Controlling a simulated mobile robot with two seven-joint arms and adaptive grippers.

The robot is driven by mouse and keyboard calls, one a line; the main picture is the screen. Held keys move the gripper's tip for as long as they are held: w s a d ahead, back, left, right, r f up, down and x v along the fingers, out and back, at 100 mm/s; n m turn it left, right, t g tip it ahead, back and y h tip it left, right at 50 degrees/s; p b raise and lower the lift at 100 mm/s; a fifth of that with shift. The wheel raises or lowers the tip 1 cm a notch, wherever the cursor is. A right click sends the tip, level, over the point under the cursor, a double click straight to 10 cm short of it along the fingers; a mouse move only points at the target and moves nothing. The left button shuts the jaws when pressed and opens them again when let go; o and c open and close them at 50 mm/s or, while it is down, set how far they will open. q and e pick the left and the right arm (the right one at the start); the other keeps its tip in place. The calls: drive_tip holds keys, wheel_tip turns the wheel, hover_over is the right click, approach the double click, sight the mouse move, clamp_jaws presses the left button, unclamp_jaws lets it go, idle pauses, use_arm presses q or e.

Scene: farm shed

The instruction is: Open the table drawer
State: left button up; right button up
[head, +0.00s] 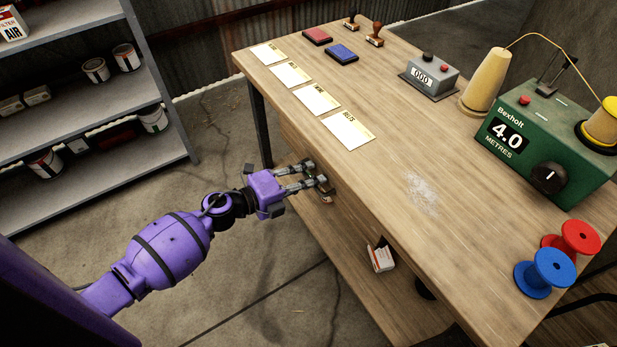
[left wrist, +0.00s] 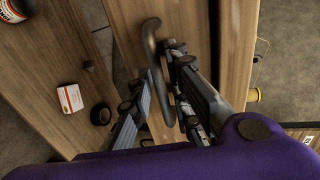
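The wooden table (head: 400,165) fills the right of the head view. Its drawer sits under the top along the near long side, and the drawer front (left wrist: 185,25) shows as a wooden panel in the left wrist view. The drawer looks shut. A dark bar handle (left wrist: 152,45) is on that front. My left gripper (head: 318,174) is at the handle, its fingers parted with the handle between them in the left wrist view (left wrist: 160,78). I cannot tell whether either finger touches it. My right gripper is not in view.
A lower table shelf (head: 350,262) holds a small white-and-red box (head: 380,258). Cards, ink pads, stamps, a counter (head: 430,77), a green measuring machine (head: 545,145) and spools stand on top. A metal shelf (head: 90,130) with cans is at left. The floor between is clear.

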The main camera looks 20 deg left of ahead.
use_arm(q)
drive_tip(key=shift+c, duration=0.7)
clamp_jaws()
drive_tip(key=f+b+v, duration=0.1)
drive_tip(key=f+v, duration=0.2)
drive_tip(key=v, duration=1.2)
drive_tip(key=s+f+v, duration=0.1)
drive_tip(key=f+v, duration=0.2)
drive_tip(key=v, duration=1.2)
drive_tip(key=shift+a+f+b, duration=0.2)
drive_tip(key=shift+a+b, duration=0.15)
drive_tip(key=shift+a, duration=0.1)
drive_tip(key=shift+s, duration=0.15)
drive_tip(key=shift+o, duration=0.7)
unclamp_jaws()
